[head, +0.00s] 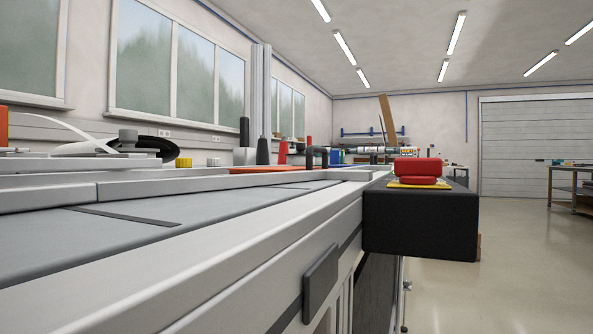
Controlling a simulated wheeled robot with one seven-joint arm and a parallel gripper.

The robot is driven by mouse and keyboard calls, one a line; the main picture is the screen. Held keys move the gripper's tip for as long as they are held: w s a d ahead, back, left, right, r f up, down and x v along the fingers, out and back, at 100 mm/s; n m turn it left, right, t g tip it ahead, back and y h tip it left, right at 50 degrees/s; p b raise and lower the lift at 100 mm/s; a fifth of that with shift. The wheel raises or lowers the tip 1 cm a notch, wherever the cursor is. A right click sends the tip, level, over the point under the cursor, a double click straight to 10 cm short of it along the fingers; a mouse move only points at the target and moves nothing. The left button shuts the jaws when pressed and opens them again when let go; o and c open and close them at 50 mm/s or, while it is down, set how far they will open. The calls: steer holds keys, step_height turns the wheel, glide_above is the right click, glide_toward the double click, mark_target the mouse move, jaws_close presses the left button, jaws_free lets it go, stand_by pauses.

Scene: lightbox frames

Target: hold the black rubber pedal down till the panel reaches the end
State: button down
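A dark, flat rectangular block (320,283) stands out from the side of the pale machine frame, low in the middle of the head view. It may be the black rubber pedal, but I cannot tell for sure. A long grey flat surface (60,245) with a dark cross strip (124,215) lies inside the frame at the left. I cannot tell whether this is the panel or a belt. My gripper is not in view, and nothing is seen touching the dark block.
A black box (420,222) with a red button (418,168) on a yellow plate juts from the frame's far corner. The pale frame rail (230,240) runs along the bench. Clear floor (520,270) lies at the right, with a dark table (575,172) beyond.

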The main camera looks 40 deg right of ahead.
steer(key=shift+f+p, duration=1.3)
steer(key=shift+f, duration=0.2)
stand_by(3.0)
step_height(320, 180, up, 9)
steer(key=p, duration=1.1)
stand_by(0.4)
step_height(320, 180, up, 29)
steer(key=p, duration=2.1)
steer(key=shift+p, duration=0.3)
